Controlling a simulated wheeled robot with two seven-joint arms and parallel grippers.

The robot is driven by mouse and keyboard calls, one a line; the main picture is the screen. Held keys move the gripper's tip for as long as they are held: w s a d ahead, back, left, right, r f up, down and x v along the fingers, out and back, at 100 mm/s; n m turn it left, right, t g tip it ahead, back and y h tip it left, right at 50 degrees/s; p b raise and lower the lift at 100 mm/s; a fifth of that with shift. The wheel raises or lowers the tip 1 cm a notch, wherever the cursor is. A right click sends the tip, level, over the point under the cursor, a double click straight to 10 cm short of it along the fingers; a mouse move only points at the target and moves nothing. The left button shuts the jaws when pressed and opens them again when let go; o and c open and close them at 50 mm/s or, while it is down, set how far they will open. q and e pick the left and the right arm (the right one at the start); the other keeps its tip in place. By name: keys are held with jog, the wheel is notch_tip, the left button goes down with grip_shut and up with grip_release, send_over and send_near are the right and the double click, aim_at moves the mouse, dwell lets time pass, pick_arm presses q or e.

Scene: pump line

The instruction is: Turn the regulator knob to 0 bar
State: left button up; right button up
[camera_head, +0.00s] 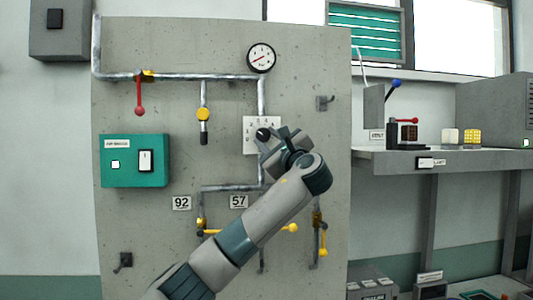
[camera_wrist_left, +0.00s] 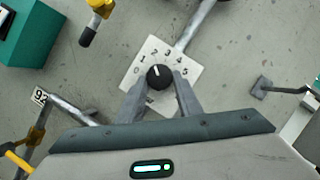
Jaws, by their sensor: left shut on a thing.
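The black round regulator knob (camera_wrist_left: 159,77) sits on a white dial plate (camera_wrist_left: 158,45) numbered 0 to 5. Its white mark points up, roughly toward the 2. In the head view, the knob (camera_head: 263,135) shows at the left end of my gripper, and the plate (camera_head: 249,123) is partly covered. My left gripper (camera_wrist_left: 160,82) has one finger on each side of the knob and is shut on it. The left gripper (camera_head: 268,142) also shows in the head view. My right gripper is not in view.
A round gauge (camera_head: 261,58) sits on the pipe above. A red-handled valve (camera_head: 140,97), a yellow valve (camera_head: 203,115) and a teal switch box (camera_head: 134,160) are to the left. Yellow-handled valves (camera_head: 290,229) are below. A shelf (camera_head: 446,160) with small objects stands at right.

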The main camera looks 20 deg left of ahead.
pick_arm(q)
jog(key=shift+w+d+f+n+g+b, duration=0.1)
jog(key=shift+n+g+b, duration=0.2)
jog(key=shift+n, duration=0.3)
jog(key=shift+d+n+g+b, duration=0.1)
jog(key=shift+n+g+b, duration=0.15)
jog(key=shift+n, duration=0.35)
jog(key=n, duration=0.1)
jog(key=n+g, duration=0.1)
jog(key=n, duration=0.1)
jog(key=shift+r, duration=0.25)
jog(key=shift+r+n+g, duration=0.15)
jog(key=shift+n+g, duration=0.4)
jog(key=shift+n, duration=0.55)
jog(key=shift+r+n+g+h, duration=0.15)
jog(key=shift+n+g+h, duration=0.3)
jog(key=shift+n, duration=1.35)
jog(key=o, duration=1)
jog(key=shift+o, duration=0.2)
